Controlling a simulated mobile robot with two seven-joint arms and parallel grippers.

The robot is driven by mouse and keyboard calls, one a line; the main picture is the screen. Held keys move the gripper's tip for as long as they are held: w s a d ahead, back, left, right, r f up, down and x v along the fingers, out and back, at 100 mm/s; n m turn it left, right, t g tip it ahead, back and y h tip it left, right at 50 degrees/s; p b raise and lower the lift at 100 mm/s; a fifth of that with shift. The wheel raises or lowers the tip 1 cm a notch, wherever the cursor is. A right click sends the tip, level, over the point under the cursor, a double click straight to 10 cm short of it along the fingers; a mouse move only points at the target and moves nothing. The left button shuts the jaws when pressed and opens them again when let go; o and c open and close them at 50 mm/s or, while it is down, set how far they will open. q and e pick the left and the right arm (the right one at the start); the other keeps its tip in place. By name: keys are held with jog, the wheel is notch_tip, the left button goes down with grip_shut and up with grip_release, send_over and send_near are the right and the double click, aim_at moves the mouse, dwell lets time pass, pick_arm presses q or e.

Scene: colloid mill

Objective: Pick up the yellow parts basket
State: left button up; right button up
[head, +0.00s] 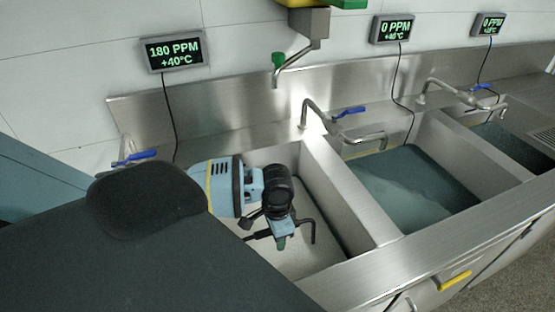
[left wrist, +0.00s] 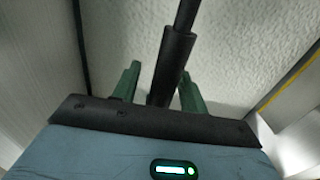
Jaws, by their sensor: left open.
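No yellow parts basket can be made out for certain in either view. My left gripper (head: 282,241) reaches down into the leftmost sink in the head view. In the left wrist view its two green fingers (left wrist: 160,82) are open, one on each side of a dark rod with a thicker sleeve (left wrist: 173,60). Gaps show between the sleeve and the fingers. A dark bent rod (head: 308,222) also shows beside the gripper in the head view; I cannot tell what it belongs to. My right gripper is not in view.
The leftmost sink (head: 325,262) has a pale floor and steel walls. The middle sink (head: 410,185) holds greenish liquid. Taps (head: 310,108) with blue levers stand along the back. Displays hang above, one reading 180 PPM (head: 174,51). A yellow handle (head: 455,281) is on the cabinet front.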

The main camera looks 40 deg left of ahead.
pick_arm(q)
jog(key=shift+c, duration=0.3)
grip_shut()
jog(key=shift+r, duration=0.15)
